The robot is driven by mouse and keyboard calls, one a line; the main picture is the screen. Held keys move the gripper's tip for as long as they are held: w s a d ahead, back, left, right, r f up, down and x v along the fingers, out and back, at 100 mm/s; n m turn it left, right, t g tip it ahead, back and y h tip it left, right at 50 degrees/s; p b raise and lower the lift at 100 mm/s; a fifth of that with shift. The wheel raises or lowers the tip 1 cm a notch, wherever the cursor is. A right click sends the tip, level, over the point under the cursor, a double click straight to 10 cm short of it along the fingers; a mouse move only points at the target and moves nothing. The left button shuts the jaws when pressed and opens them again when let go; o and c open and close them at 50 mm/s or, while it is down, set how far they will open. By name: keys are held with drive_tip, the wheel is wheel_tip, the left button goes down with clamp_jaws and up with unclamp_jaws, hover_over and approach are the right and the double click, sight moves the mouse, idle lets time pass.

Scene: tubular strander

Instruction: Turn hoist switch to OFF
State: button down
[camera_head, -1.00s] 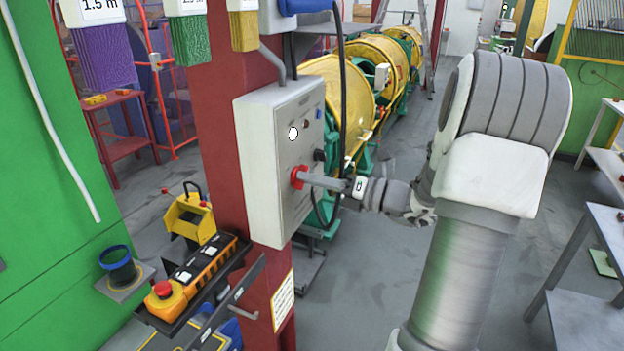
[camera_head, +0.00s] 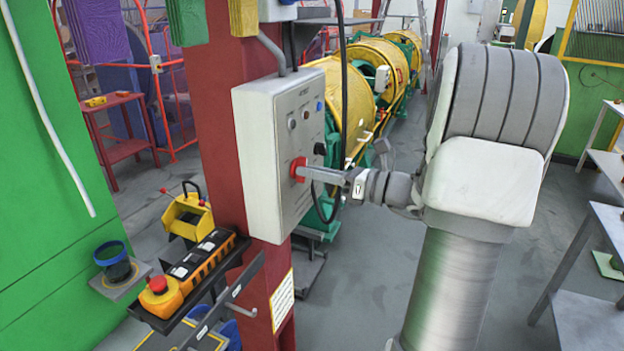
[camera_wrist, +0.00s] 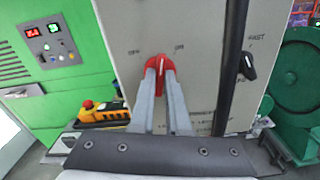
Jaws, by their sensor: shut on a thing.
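The hoist switch is a red rotary knob (camera_head: 298,170) on the front of a light grey control box (camera_head: 262,160). In the wrist view, the red knob (camera_wrist: 158,64) sits below the printed words OFF, on its left, and ON, on its right. Its exact pointing direction is hard to read because the fingers cover much of it. My gripper (camera_wrist: 163,75) is shut on the knob, one finger on each side. In the head view, my gripper (camera_head: 304,172) reaches the knob from the right.
A black selector marked FAST (camera_wrist: 249,66) is right of the knob. A black cable (camera_head: 342,100) hangs close by the box's right side. The box is on a red column (camera_head: 222,110). An orange pendant with a red button (camera_head: 158,286) rests on a shelf lower left.

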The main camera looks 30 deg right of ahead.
drive_tip(key=n+b, duration=1.1)
drive_tip(key=shift+f+b, duration=0.1)
drive_tip(key=shift+b, duration=0.3)
drive_tip(key=shift+n, duration=0.4)
drive_tip(key=c, duration=0.9)
unclamp_jaws()
drive_tip(key=shift+s, duration=0.1)
drive_tip(key=v, duration=1.7)
drive_tip(key=shift+s+d, duration=0.1)
drive_tip(key=shift+d, duration=0.05)
